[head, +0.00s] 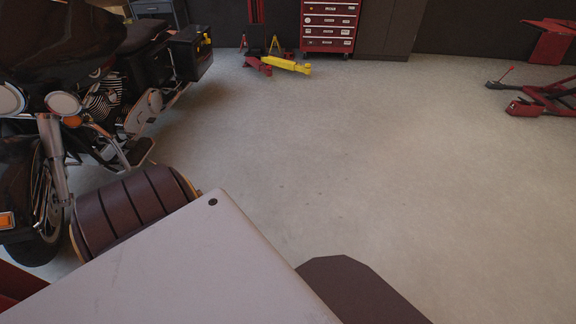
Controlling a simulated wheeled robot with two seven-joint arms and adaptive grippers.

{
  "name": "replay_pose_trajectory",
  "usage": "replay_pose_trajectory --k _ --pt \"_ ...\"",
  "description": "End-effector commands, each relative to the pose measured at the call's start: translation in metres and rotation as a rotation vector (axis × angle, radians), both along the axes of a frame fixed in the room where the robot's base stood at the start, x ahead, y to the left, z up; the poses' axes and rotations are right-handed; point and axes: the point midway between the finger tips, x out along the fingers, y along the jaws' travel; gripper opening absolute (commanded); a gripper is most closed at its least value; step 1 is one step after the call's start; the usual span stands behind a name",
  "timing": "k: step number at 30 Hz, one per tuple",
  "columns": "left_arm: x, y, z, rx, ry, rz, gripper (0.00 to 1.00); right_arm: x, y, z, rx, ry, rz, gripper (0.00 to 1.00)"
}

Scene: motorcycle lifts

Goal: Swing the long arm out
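Neither of my grippers shows in the head view. A red motorcycle lift (545,104) stands on the floor at the right edge, cut off by the frame, with a dark-tipped bar reaching left. I cannot tell whether the long arm is part of it. A black motorcycle (115,75) stands at the left, its front wheel (38,215) nearest me. A pale grey flat panel (190,265) with a dark hole near its far corner fills the lower left. Beside it lie a dark brown ribbed rounded form (138,206) and a flat brown shape (355,288); I cannot tell what these are.
A red tool chest (329,26) stands at the back beside dark grey cabinets (385,28). Another red piece (551,42) stands at the upper right. The grey floor (400,150) between is clear.

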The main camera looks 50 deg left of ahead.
Motion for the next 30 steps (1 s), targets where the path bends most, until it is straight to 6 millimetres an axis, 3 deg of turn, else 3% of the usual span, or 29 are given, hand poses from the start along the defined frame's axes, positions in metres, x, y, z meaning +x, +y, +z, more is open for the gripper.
replay_pose_trajectory --k 11,12,14,30 --pt "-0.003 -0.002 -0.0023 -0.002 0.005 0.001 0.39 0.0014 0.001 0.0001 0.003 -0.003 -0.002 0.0" --pt "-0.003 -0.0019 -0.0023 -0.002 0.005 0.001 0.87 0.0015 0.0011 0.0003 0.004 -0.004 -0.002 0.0" --pt "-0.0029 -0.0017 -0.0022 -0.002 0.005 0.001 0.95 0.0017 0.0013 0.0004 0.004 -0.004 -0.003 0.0" --pt "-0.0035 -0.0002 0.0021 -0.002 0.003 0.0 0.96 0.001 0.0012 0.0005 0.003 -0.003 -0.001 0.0"
